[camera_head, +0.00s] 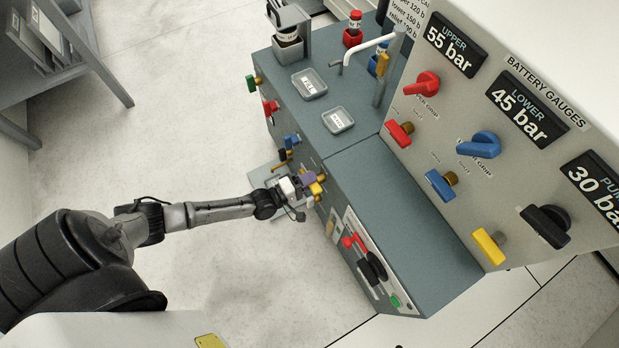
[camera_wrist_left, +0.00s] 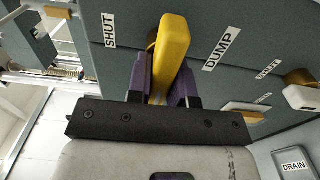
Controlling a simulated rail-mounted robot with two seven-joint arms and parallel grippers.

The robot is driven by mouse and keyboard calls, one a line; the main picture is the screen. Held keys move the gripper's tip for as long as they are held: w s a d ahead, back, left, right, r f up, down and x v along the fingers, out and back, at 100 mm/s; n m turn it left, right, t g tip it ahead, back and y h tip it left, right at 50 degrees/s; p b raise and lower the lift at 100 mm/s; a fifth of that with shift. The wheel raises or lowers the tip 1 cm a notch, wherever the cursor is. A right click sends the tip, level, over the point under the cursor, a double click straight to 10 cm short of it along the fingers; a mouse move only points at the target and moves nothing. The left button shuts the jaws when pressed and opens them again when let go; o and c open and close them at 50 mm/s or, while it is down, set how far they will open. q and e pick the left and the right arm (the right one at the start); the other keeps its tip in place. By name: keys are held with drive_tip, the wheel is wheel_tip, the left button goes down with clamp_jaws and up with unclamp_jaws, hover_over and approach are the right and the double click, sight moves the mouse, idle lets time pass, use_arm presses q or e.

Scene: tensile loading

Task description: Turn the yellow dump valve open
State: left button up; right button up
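The yellow dump valve (camera_wrist_left: 168,50) has a thick lever that stands between a SHUT label and a DUMP label on the grey cabinet face, and points at neither label squarely. In the head view the valve (camera_head: 316,188) is small and partly hidden by my gripper. My left gripper (camera_wrist_left: 163,82) has one purple finger on each side of the lever, close against it, and looks shut on it. In the head view the left gripper (camera_head: 308,180) is at the cabinet's front face. My right gripper is in neither view.
A sloping panel carries red (camera_head: 399,134), blue (camera_head: 440,185) and another yellow handle (camera_head: 488,246) under the gauges. Red and black levers (camera_head: 372,262) sit right of my gripper on the cabinet front. A small white-ended knob (camera_wrist_left: 303,97) is beside the DUMP label.

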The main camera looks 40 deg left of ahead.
use_arm(q)
drive_tip(key=o, duration=0.4)
drive_tip(key=shift+s, duration=0.1)
drive_tip(key=shift+p+v, duration=2.1)
drive_tip(key=shift+v, duration=4.75)
